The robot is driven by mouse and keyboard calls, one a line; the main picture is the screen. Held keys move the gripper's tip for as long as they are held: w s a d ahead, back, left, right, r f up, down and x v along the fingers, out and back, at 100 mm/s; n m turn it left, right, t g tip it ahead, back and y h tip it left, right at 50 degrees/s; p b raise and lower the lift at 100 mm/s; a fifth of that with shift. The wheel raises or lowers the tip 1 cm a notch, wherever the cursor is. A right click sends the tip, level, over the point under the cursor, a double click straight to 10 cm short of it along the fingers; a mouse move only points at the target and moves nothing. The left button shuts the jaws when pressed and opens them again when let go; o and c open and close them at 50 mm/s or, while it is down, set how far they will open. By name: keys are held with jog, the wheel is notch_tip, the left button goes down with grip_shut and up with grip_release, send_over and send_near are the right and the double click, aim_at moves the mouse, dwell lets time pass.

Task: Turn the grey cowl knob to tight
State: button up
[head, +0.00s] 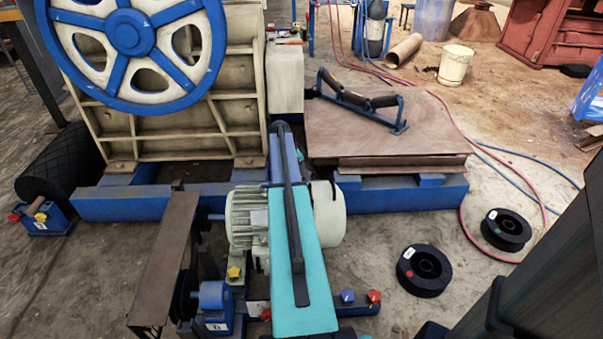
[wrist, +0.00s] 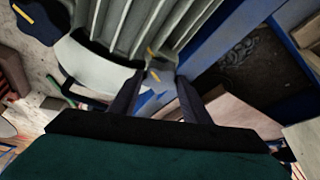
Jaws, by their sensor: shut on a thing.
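The grey cowl knob (wrist: 157,77) with a yellow mark shows in the wrist view, between the tips of my gripper (wrist: 160,82). The two dark fingers are shut on it from its left and right sides. A second yellow mark shows just above it, by the grey ribs of the motor (wrist: 158,25). The motor's pale rounded cowl (wrist: 88,65) is to the left of the fingers. In the head view the ribbed motor (head: 246,215) and pale cowl (head: 330,213) are partly covered by my arm, and neither the knob nor my gripper can be made out.
In the head view, a blue frame (head: 125,205) and the cream crusher body with a blue-rimmed flywheel (head: 133,35) stand behind the motor. Yellow (head: 234,272), blue (head: 347,296) and red (head: 374,296) knobs sit low nearby. Black reels (head: 423,270) and hoses lie on the floor to the right.

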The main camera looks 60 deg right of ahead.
jog(key=shift+s+d, duration=0.25)
jog(key=shift+s, duration=0.05)
jog(key=o, duration=0.9)
jog(key=shift+o, duration=0.7)
jog(key=shift+w+a, duration=0.1)
jog(key=shift+w+a+r, duration=0.1)
jog(key=p+v, duration=0.1)
jog(key=v, duration=1.2)
jog(key=shift+r, duration=0.2)
jog(key=shift+a, duration=0.1)
